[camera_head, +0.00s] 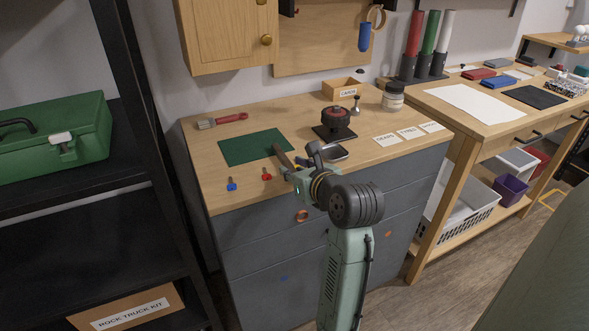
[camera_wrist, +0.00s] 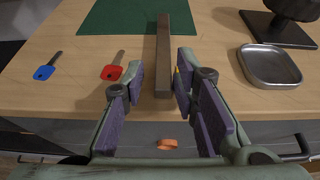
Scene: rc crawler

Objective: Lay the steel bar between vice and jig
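The steel bar (camera_wrist: 163,50) is a long dark grey-brown bar. In the head view the bar (camera_head: 283,157) lies at the right edge of a green mat (camera_head: 245,147), pointing toward the bench front. My gripper (camera_wrist: 161,65) is open, with one finger on each side of the bar's near part and a visible gap on both sides. In the head view my gripper (camera_head: 293,167) is low over the front of the bench, hiding the bar's near end. A dark round device with a red top (camera_head: 336,121) stands on a black base; I cannot tell whether it is the vice or jig.
A blue key (camera_wrist: 44,72) and a red key (camera_wrist: 112,72) lie left of my gripper. A metal tray (camera_wrist: 270,66) is on the right. The bench's front edge is close.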

